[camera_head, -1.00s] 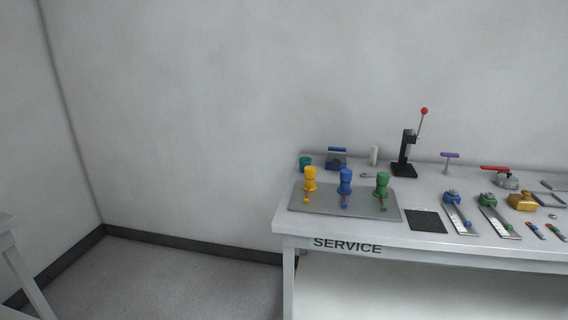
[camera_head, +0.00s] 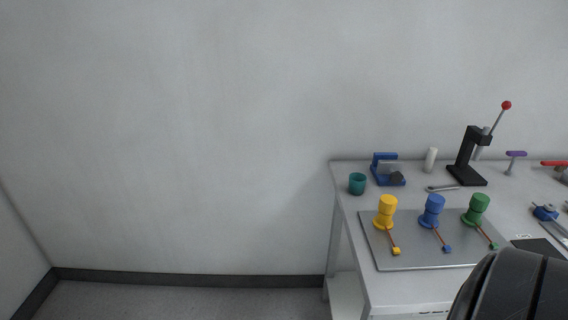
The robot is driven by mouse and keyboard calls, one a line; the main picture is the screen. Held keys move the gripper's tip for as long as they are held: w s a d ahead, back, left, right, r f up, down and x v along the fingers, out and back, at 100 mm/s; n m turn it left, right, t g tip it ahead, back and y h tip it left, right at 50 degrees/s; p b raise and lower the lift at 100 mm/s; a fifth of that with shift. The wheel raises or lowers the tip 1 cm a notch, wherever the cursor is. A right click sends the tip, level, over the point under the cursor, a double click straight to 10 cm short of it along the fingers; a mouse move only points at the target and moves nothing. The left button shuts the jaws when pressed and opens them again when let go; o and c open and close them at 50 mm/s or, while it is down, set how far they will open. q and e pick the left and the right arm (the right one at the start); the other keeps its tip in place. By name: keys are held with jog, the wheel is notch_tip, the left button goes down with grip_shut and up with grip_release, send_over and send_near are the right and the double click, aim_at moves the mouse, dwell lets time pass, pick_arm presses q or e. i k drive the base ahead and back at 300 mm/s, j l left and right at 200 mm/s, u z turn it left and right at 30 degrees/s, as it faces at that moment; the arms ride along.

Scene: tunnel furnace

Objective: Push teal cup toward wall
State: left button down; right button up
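The teal cup (camera_head: 357,184) stands upright on the back left corner of the white service table (camera_head: 348,222), close to the table's left edge. The grey wall (camera_head: 200,130) rises behind the table, with a short strip of tabletop between cup and wall. Neither of my grippers is in view. A dark rounded part at the bottom right looks like part of my arm, and it covers the table's front right area.
A blue tool (camera_head: 387,169) stands just right of the cup. A grey tray (camera_head: 408,252) in front holds yellow, blue and green plungers. A white cylinder (camera_head: 431,160) and a black lever press (camera_head: 468,160) stand farther right. Floor left of the table is clear.

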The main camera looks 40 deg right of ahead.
aim_at(357, 184)
jog(key=i+z, duration=0.8)
jog(key=z, duration=0.2)
jog(key=i+j+z, duration=0.3)
jog(key=z, duration=0.2)
jog(key=i, duration=0.05)
